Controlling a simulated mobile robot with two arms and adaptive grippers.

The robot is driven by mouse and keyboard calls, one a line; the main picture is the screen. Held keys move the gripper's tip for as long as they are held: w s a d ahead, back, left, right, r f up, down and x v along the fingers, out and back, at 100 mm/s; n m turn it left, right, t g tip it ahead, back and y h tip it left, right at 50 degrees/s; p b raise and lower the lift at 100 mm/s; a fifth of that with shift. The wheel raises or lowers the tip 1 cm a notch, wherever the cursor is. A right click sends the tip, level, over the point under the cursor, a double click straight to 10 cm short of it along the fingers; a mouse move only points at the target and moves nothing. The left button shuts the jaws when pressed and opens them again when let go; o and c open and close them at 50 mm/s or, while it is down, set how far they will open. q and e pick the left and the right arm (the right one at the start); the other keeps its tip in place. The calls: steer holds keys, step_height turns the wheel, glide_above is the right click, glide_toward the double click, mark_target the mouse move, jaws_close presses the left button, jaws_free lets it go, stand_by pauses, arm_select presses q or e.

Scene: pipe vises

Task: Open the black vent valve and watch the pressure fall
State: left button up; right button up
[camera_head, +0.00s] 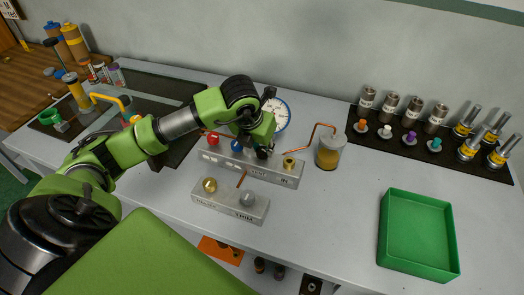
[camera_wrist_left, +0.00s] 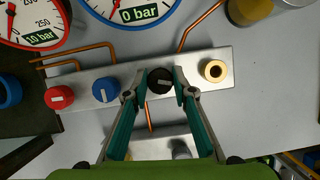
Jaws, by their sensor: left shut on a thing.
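The black vent valve knob (camera_wrist_left: 160,80) sits on the silver manifold block (camera_wrist_left: 120,72) in the left wrist view. My left gripper (camera_wrist_left: 159,92) is shut on it, one finger on each side. In the head view my left gripper (camera_head: 263,149) comes down on the manifold block (camera_head: 283,178) and hides most of the black knob. The blue-rimmed gauge (camera_wrist_left: 128,14) shows 0 bar on its label. The red-rimmed gauge (camera_wrist_left: 35,38) is cut by the frame edge; its label seems to read 10 bar. My right gripper is in neither view.
A red knob (camera_wrist_left: 59,97) and a blue knob (camera_wrist_left: 106,89) stand left of the black one, a brass fitting (camera_wrist_left: 214,71) right. A second block (camera_head: 229,201) is in front. A green tray (camera_head: 449,266) stands right; the table between is clear.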

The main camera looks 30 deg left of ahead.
arm_select(q)
steer(key=shift+r+n, duration=0.1)
steer(key=shift+n, duration=0.4)
steer(key=o, duration=1.1)
steer(key=v, duration=1.2)
steer(key=shift+d, duration=0.2)
